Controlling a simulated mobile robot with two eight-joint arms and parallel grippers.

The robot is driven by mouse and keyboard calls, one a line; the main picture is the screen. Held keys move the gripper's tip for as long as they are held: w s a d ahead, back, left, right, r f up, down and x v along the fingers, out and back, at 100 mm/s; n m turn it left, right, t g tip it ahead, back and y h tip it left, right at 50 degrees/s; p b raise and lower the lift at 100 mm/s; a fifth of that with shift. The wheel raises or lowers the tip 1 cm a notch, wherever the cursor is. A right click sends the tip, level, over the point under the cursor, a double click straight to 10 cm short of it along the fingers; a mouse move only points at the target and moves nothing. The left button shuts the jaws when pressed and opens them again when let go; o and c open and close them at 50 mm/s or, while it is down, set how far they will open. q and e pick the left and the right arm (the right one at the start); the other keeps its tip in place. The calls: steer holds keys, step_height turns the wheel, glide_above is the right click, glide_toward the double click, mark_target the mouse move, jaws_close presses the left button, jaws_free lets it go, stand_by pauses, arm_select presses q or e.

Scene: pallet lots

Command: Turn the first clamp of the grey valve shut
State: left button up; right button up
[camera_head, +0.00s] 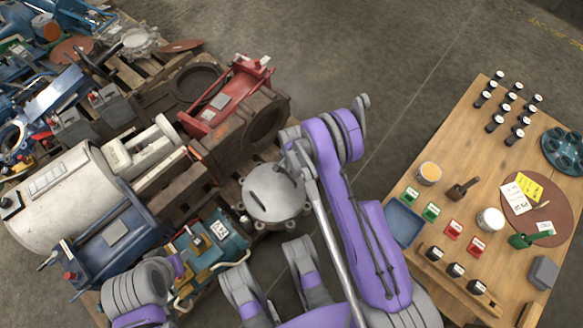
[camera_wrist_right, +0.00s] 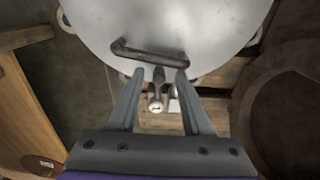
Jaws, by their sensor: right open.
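The grey valve (camera_head: 273,192) is a round light-grey body with small lugs around its rim, at the right end of the loaded pallet. It fills the top of the right wrist view (camera_wrist_right: 165,30), with a dark bent bar (camera_wrist_right: 150,53) across its face. A small metal clamp (camera_wrist_right: 156,92) stands out at the rim. My right gripper (camera_wrist_right: 158,78) is open, its two fingers either side of this clamp, with gaps visible; contact cannot be told. In the head view my right arm partly covers the valve. My left arm shows at bottom left, its gripper out of view.
A brown flanged housing (camera_head: 262,125) and a red machine part (camera_head: 225,100) lie behind the valve. A teal unit (camera_head: 212,250) sits at front left. A wooden table (camera_head: 455,185) with small jars and cards stands right. The concrete floor between is clear.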

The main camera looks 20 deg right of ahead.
step_height(320, 180, up, 11)
steer(key=p, duration=0.2)
steer(key=shift+p, duration=0.4)
steer(key=shift+f, duration=0.1)
